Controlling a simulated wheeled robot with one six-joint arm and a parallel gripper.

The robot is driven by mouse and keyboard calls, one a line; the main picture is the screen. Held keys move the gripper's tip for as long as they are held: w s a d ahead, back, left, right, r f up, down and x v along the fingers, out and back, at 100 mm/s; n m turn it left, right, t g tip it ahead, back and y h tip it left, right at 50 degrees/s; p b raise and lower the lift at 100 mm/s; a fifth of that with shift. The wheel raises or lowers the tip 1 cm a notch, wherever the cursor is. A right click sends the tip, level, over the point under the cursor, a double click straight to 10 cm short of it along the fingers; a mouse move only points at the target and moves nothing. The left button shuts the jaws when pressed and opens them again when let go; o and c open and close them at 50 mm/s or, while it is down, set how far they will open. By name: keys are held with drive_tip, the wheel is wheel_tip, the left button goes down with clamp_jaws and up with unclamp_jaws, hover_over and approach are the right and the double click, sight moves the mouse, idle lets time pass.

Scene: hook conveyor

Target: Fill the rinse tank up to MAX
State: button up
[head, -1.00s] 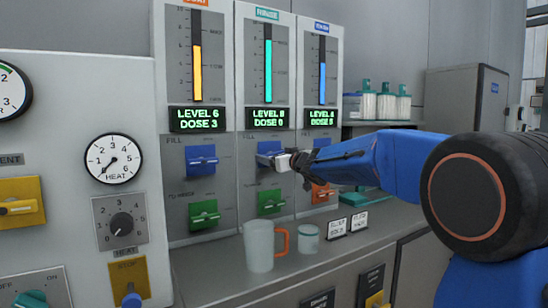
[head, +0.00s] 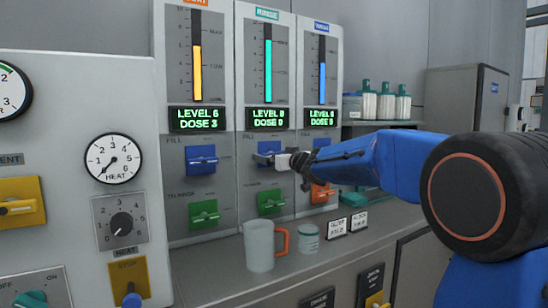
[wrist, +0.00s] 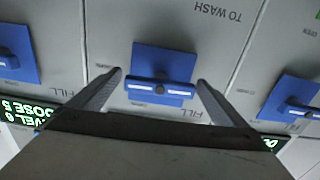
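The rinse tank panel (head: 250,200) is the middle of three, with a teal label. Its teal level bar (head: 268,75) stands high, near the upper marks of the scale. The green display (head: 268,119) under it reads what looks like LEVEL 8, DOSE 0; the digits are blurred. The rinse FILL handle (head: 264,160) is blue and partly hidden by my gripper (head: 283,162) in the head view. In the wrist view, upside down, this blue handle (wrist: 160,88) lies between the fingertips of my gripper (wrist: 160,80). The fingers are apart, with gaps beside the handle.
Blue FILL handles of the neighbouring panels (head: 201,160) sit close by. Green handles (head: 204,213) and (head: 271,202) and an orange one (head: 321,193) are below. A mug (head: 259,247) with an orange handle and a small cup (head: 308,239) stand on the counter under the panels.

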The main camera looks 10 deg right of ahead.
drive_tip(key=shift+s, duration=0.15)
drive_tip(key=v, duration=1.7)
idle(0.9)
drive_tip(key=s+d+f+m+g+h, duration=0.2)
drive_tip(key=s+d+f+m+h, duration=0.15)
drive_tip(key=s+f, duration=0.4)
drive_tip(key=s+d+f+m+g+h, duration=0.2)
drive_tip(key=s+d+f+h, duration=0.35)
drive_tip(key=s, duration=0.25)
drive_tip(key=s+a+f+g+y, duration=0.1)
drive_tip(key=s+a+f+g, duration=0.2)
drive_tip(key=s+f, duration=0.7)
drive_tip(key=s+a+f+n+g+y, duration=0.1)
drive_tip(key=s+a+f+g, duration=0.3)
drive_tip(key=s+f, duration=0.6)
drive_tip(key=s+g+y, duration=0.1)
drive_tip(key=s, duration=0.4)
drive_tip(key=shift+f, duration=0.35)
